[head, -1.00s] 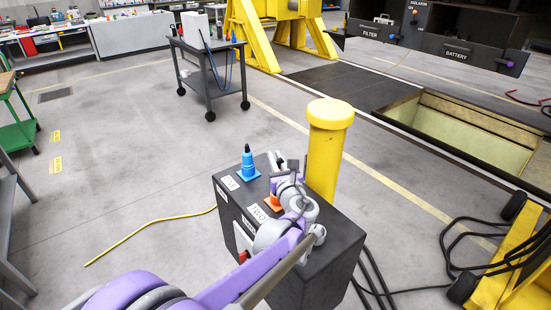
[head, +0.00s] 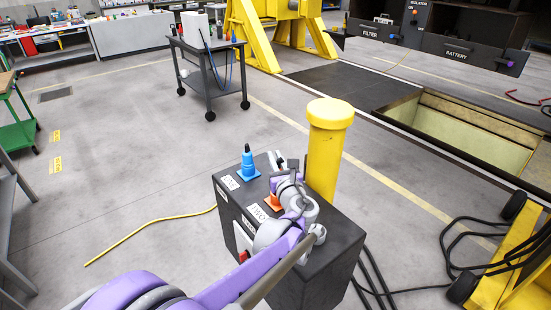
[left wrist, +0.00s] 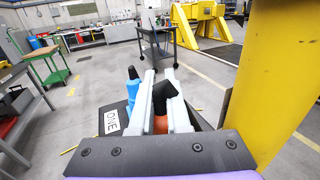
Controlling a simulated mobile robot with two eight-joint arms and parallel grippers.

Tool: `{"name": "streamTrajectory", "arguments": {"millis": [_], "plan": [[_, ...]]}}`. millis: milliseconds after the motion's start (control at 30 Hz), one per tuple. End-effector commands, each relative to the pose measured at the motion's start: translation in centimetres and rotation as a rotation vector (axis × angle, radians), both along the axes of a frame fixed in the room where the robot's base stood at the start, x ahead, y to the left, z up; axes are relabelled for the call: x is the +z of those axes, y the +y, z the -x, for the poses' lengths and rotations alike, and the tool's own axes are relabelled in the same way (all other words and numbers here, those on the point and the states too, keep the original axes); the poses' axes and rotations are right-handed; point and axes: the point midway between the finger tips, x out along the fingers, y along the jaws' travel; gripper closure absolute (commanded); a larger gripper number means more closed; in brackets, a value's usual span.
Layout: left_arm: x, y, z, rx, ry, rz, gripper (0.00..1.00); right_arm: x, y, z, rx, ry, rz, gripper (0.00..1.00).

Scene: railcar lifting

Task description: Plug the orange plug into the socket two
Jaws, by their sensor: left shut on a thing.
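The orange plug (head: 273,202) is at the TWO label (head: 258,213) on top of a dark box (head: 300,270). My left gripper (head: 284,168) is over the box and hides much of the plug. In the left wrist view, my left gripper (left wrist: 161,85) is shut on the orange plug (left wrist: 160,124), with its black bent upper part between the fingers. Whether the plug is seated in socket two is hidden. A blue plug (head: 249,163) stands upright by the ONE label (left wrist: 111,121). My right gripper is not in view.
A yellow post (head: 325,155) stands close behind the box, right of my gripper. A yellow cable (head: 150,237) and black cables (head: 440,240) lie on the floor. A grey cart (head: 210,70) stands farther back.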

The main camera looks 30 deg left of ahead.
Motion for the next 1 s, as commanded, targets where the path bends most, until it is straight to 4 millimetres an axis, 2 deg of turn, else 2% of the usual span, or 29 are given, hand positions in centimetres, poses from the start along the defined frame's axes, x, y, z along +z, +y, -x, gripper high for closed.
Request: {"name": "streamTrajectory", "arguments": {"millis": [1000], "plan": [[-2.1,0.0,0.0,0.000,0.000,0.000,1.00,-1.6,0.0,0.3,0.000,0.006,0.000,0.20]]}}
